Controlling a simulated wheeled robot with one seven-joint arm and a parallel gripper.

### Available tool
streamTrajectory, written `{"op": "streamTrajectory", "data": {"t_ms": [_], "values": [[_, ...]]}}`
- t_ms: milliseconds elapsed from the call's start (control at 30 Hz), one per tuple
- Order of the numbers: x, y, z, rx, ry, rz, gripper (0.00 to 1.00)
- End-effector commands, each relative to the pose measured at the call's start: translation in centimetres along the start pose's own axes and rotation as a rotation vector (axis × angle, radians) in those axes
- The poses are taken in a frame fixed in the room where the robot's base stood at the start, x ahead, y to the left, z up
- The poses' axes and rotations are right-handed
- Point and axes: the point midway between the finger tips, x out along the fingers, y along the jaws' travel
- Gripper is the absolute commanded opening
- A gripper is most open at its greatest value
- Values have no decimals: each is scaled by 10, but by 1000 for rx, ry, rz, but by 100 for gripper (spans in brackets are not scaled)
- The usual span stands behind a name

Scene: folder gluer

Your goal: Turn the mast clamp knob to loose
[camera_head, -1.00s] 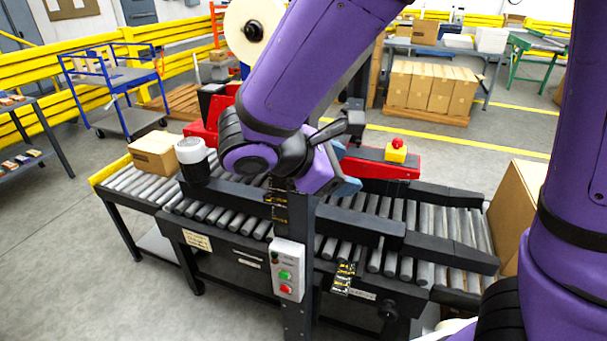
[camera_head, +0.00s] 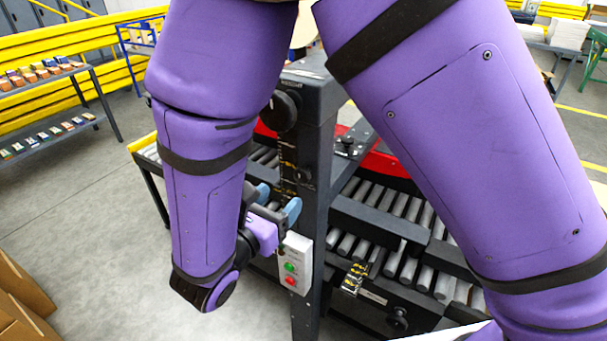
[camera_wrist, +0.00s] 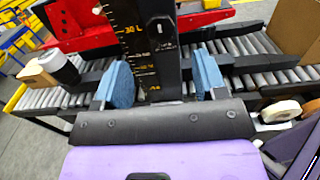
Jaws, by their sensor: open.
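The dark mast (camera_head: 313,130) of the folder gluer stands upright at mid picture in the head view. A small black knob (camera_head: 303,176) sits on its front face. In the wrist view a black knob with a white mark (camera_wrist: 160,25) shows on the mast beside the yellow scale; I take this as the clamp knob. A larger black handwheel (camera_head: 280,110) sits higher on the mast. My gripper (camera_head: 277,202) is open and empty, below the knob in front of the mast. In the wrist view its blue fingertips (camera_wrist: 164,80) stand either side of the mast's image, apart from the knob.
A grey button box (camera_head: 296,263) with green and red buttons is on the mast just below my gripper. Roller conveyor beds (camera_head: 400,225) with dark rails lie behind and to the right. A cardboard box (camera_wrist: 40,74) and white-topped cylinder (camera_wrist: 60,66) stand left.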

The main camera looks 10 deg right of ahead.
Motion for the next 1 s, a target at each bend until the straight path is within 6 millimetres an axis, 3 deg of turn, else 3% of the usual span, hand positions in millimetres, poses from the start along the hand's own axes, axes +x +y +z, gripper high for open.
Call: {"op": "streamTrajectory", "data": {"t_ms": [300, 500, 933, 1000], "values": [[58, -1, 0, 1, 1, -7, 65], [80, -1, 0, 1, 2, -4, 65], [89, -1, 0, 1, 2, -3, 65], [89, -1, 0, 1, 2, -3, 49]]}}
